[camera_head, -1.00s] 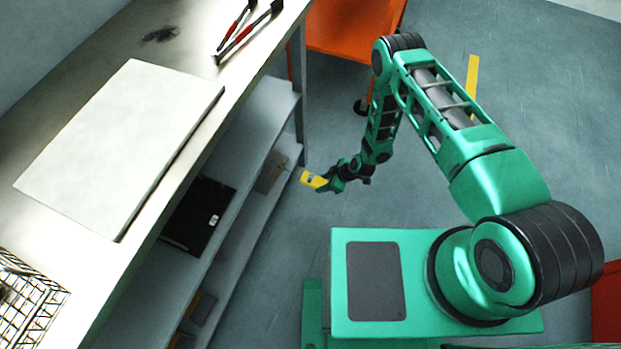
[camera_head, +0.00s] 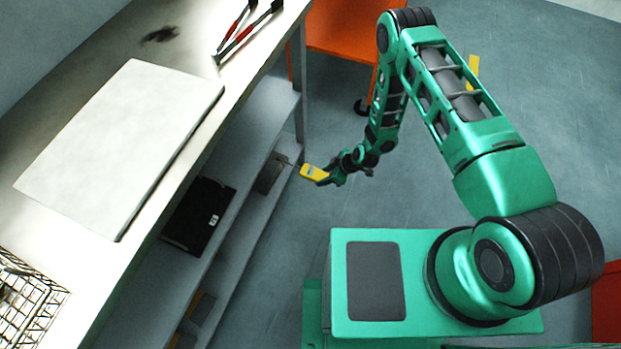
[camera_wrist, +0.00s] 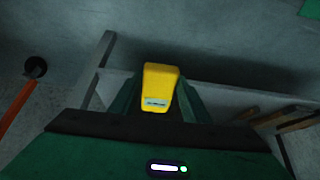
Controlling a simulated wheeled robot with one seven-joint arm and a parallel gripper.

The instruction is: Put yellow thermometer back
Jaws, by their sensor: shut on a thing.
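The yellow thermometer (camera_head: 314,172) is held at the end of my arm, beside the open front of the workbench's shelves. My gripper (camera_head: 327,177) is shut on it. In the wrist view the thermometer (camera_wrist: 159,88) stands out between the two green fingers of my gripper (camera_wrist: 156,98), with a small pale display on its near end. It is in the air, and a lower shelf (camera_head: 277,195) lies to its left. In the head view the fingertips are small and partly hidden by the thermometer.
The workbench top holds a pale board (camera_head: 120,145), red-handled tools (camera_head: 243,35) and a wire basket (camera_head: 28,308). A black case (camera_head: 200,215) lies on a shelf below. An orange cart (camera_head: 340,40) stands behind my arm.

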